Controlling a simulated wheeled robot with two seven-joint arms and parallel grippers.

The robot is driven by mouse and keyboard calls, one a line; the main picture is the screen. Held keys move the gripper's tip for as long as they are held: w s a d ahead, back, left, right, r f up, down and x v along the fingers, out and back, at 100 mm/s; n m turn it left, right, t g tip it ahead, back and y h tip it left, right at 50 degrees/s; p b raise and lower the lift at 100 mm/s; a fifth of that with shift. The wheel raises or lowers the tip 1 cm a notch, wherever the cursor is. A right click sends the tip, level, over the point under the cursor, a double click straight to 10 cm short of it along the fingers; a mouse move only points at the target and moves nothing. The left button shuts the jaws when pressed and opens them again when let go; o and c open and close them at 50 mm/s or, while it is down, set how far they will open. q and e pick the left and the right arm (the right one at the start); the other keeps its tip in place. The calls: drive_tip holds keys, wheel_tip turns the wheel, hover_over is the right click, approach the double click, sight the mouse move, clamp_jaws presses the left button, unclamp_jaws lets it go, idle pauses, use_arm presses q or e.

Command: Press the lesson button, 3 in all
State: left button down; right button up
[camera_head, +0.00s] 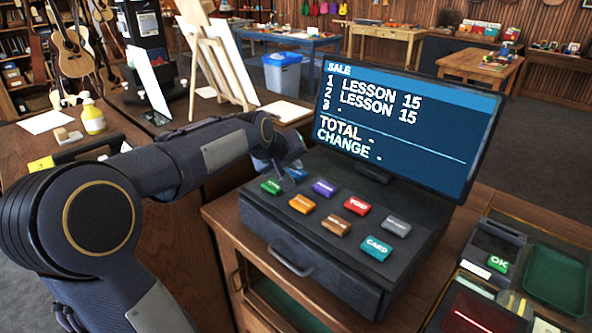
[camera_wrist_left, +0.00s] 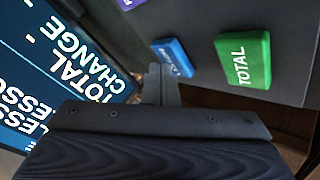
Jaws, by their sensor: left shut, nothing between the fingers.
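The blue button (camera_wrist_left: 173,57), its small lettering hard to read, sits beside the green TOTAL button (camera_wrist_left: 243,60) in the left wrist view. In the head view the blue button (camera_head: 298,174) is partly hidden behind my left gripper (camera_head: 285,168). That gripper is shut and empty, its fingertips (camera_wrist_left: 160,78) close to the blue button; I cannot tell whether they touch it. The till screen (camera_head: 405,125) lists LESSON 15 on lines 1 and 2, with a dash on line 3 and dashes for TOTAL and CHANGE. My right gripper is not in view.
The dark till (camera_head: 285,240) carries other buttons: green (camera_head: 270,186), purple (camera_head: 325,187), orange (camera_head: 302,204), red VOID (camera_head: 357,206), brown (camera_head: 336,225), grey (camera_head: 397,227) and teal CARD (camera_head: 376,248). A card reader (camera_head: 490,258) and green tray (camera_head: 556,278) lie at right.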

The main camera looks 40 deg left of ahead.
sight(294, 174)
use_arm(q)
drive_tip(key=shift+r, duration=0.55)
drive_tip(key=shift+p, duration=0.3)
wheel_tip(294, 174, up, 5)
drive_tip(key=p, duration=0.4)
idle(2.1)
wheel_tip(294, 174, up, 4)
drive_tip(key=shift+f+p, duration=0.1)
drive_tip(key=shift+p, duration=0.45)
wheel_tip(294, 174, down, 9)
drive_tip(key=b, duration=0.7)
